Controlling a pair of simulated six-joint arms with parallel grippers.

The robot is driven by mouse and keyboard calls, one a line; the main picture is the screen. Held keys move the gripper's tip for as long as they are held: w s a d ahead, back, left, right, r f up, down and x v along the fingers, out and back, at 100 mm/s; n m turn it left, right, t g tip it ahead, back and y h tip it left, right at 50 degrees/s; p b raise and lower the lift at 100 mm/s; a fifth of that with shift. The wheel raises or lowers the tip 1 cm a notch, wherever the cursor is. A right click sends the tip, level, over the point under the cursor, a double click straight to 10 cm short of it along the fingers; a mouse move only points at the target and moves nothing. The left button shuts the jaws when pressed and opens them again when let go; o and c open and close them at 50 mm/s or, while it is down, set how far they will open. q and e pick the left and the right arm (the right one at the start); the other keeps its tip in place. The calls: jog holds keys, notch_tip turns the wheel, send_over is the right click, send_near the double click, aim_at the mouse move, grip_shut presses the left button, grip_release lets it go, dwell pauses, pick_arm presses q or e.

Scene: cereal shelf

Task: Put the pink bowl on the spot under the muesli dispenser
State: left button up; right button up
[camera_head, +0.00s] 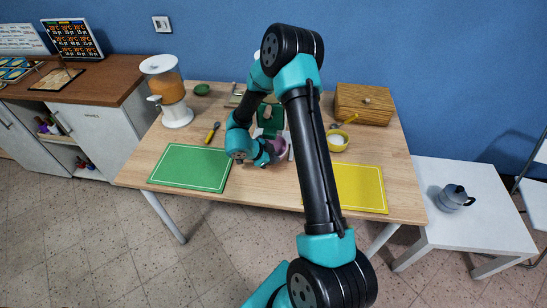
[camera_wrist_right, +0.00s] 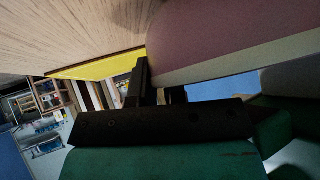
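The pink bowl (camera_head: 279,146) is near the middle of the wooden table, partly hidden by my right arm. My right gripper (camera_head: 265,160) is beside it in the head view. In the right wrist view the bowl (camera_wrist_right: 215,30) fills the upper right. Its edge runs in between the two dark fingers (camera_wrist_right: 160,90), which are close together and appear shut on it. Whether the bowl touches the table is unclear. The muesli dispenser (camera_head: 166,88), with orange-brown contents and a white base, stands at the table's back left. My left gripper is not in view.
A green mat (camera_head: 190,167) lies front left and a yellow mat (camera_head: 358,187) front right. A yellow-handled utensil (camera_head: 212,132) and a green bowl (camera_head: 202,89) lie near the dispenser. A bowl with white contents (camera_head: 338,140) and a wooden box (camera_head: 363,103) are at the right.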

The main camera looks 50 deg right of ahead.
jog(key=shift+o, duration=1.4)
jog(key=shift+r, duration=0.15)
jog(key=v, duration=1.2)
